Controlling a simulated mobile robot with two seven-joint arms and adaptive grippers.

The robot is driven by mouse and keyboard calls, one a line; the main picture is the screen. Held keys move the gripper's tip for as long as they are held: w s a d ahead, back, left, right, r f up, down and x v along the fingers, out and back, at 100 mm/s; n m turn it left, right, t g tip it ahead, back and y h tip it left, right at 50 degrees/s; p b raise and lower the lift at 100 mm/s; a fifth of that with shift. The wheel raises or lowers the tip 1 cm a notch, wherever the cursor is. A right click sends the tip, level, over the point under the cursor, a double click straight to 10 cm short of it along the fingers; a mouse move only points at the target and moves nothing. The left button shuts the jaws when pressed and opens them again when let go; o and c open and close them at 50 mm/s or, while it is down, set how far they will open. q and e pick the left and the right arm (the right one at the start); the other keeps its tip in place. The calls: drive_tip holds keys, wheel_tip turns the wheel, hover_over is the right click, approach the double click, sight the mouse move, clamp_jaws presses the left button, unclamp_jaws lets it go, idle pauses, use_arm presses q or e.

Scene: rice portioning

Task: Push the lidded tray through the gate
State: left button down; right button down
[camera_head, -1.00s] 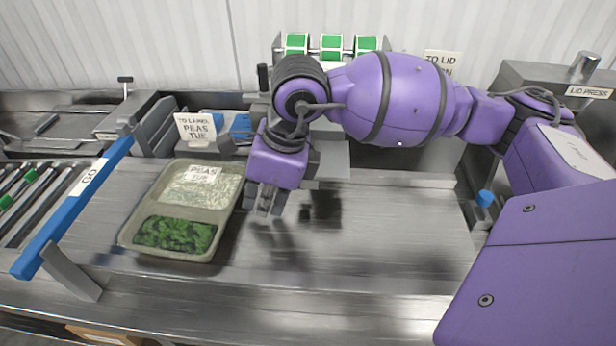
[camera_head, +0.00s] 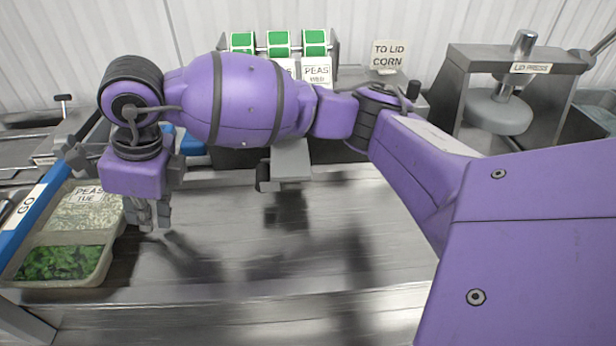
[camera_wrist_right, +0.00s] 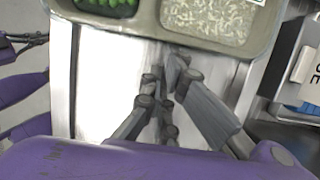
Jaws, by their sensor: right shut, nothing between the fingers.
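The tray (camera_head: 101,267) is at the left edge of the head view, with green peas in the near compartment, pale rice in the far one and a PEAS TUE label on top. A lid, if clear, is hard to make out. The gate's blue GO bar (camera_head: 40,197) runs along the tray's left side; I cannot tell whether the tray is under it. My right gripper (camera_head: 152,222) is shut and empty, low at the tray's right side. In the right wrist view its fingertips (camera_wrist_right: 172,72) are at the tray wall (camera_wrist_right: 172,38), touching or nearly so.
The steel counter (camera_head: 330,240) right of the tray is clear. Green label rolls (camera_head: 278,42) stand at the back. My right arm covers the middle.

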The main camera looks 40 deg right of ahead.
sight(85, 220)
drive_tip(key=w+a, duration=0.2)
drive_tip(key=a, duration=0.1)
drive_tip(key=w+a, duration=0.2)
drive_tip(key=a, duration=0.1)
drive_tip(key=w+a, duration=0.2)
drive_tip(key=a, duration=0.1)
drive_tip(key=shift+w+a+b, duration=0.2)
drive_tip(key=shift+b, duration=0.2)
drive_tip(key=shift+r, duration=0.1)
drive_tip(key=shift+d, duration=0.1)
